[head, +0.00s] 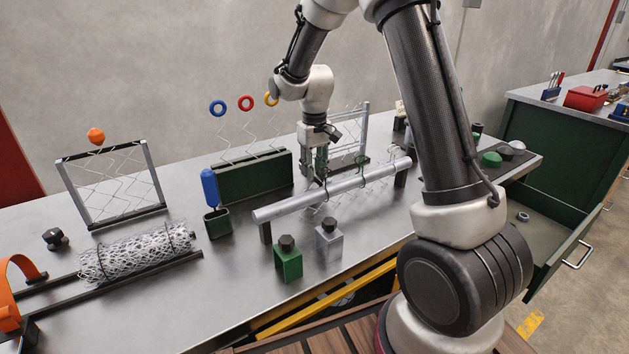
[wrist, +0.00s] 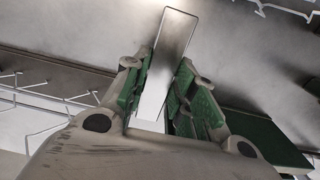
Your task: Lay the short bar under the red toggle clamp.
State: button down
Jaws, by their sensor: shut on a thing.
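My gripper (head: 318,160) points down over the bench, behind the long silver tube. In the wrist view my gripper (wrist: 167,68) has its green-padded fingers shut on a flat silver bar (wrist: 177,32), which I take to be the short bar. The bar's far end sticks out past the fingertips; its near end is hidden by the gripper body. In the head view the bar cannot be made out. I cannot make out a red toggle clamp in either view.
The silver tube (head: 335,190) lies on dark stands in front of my gripper. A green rack (head: 252,178) with zigzag wires stands left of it. Green (head: 288,263) and grey (head: 329,246) knobbed blocks stand in front. A mesh roll (head: 135,252) lies left. A drawer (head: 550,235) is open at right.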

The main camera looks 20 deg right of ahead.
jog(key=shift+f, duration=1.95)
jog(key=c, duration=1.2)
grip_release()
jog(key=shift+f, duration=0.15)
jog(key=shift+o, duration=0.2)
